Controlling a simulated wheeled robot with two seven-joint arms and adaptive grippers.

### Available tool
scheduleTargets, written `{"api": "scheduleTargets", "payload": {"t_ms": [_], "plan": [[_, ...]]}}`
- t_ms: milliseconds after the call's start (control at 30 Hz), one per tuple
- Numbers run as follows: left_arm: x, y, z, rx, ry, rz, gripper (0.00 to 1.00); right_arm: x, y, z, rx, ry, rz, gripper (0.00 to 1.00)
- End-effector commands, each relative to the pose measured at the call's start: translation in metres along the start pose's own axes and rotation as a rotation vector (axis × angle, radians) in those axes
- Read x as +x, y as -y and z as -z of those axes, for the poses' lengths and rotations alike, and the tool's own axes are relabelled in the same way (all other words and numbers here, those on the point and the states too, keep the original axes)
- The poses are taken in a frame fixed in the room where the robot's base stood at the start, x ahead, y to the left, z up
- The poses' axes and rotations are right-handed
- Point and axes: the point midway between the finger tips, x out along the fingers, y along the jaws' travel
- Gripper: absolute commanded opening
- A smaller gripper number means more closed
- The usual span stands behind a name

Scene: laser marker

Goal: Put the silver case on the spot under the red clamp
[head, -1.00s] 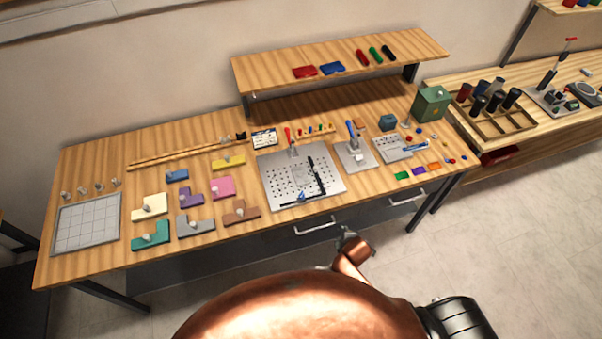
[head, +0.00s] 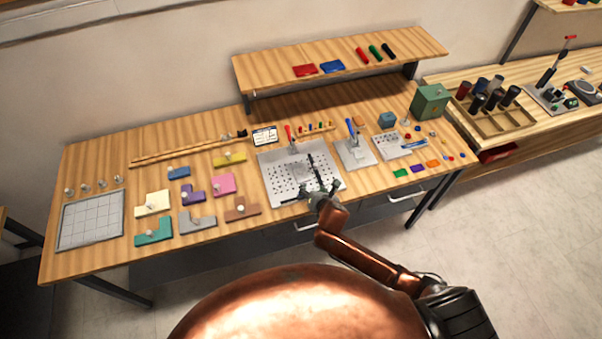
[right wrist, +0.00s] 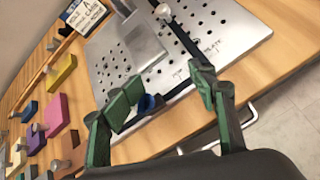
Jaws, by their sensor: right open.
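The red clamp (head: 289,136) stands at the back edge of a perforated metal plate (head: 272,172) on the bench. A flat grey rectangle lies on that plate below the clamp, clearest in the right wrist view (right wrist: 140,50); I cannot tell whether it is the silver case or a marked spot. A pale block (head: 357,154) sits by the blue clamp (head: 351,127); I cannot tell if it is the case. My right gripper (head: 325,188) is open and empty over the plate's front edge. Its fingers straddle a blue knob (right wrist: 150,103) in the wrist view. My left gripper is out of view.
A black bar (head: 319,172) crosses the plate near the right gripper. Coloured knobbed blocks (head: 153,203) and a gridded tray (head: 90,220) lie left. A small holed plate (head: 390,146) and a green box (head: 430,100) are right. A shelf (head: 270,72) overhangs the back.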

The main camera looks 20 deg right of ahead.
Motion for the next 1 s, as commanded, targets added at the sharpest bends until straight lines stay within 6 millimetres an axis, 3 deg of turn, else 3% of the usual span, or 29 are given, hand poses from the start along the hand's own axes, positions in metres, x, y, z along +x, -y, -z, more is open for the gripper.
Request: {"api": "scheduleTargets", "payload": {"t_ms": [100,300,1000], "plan": [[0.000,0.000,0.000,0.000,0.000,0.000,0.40,0.013,-0.012,-0.013,-0.222,0.033,-0.021,0.52],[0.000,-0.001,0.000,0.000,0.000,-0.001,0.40,0.024,-0.023,-0.023,-0.415,0.063,-0.040,0.52],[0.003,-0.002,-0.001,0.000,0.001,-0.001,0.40,0.098,-0.023,-0.024,-0.426,0.066,-0.039,0.52]]}}
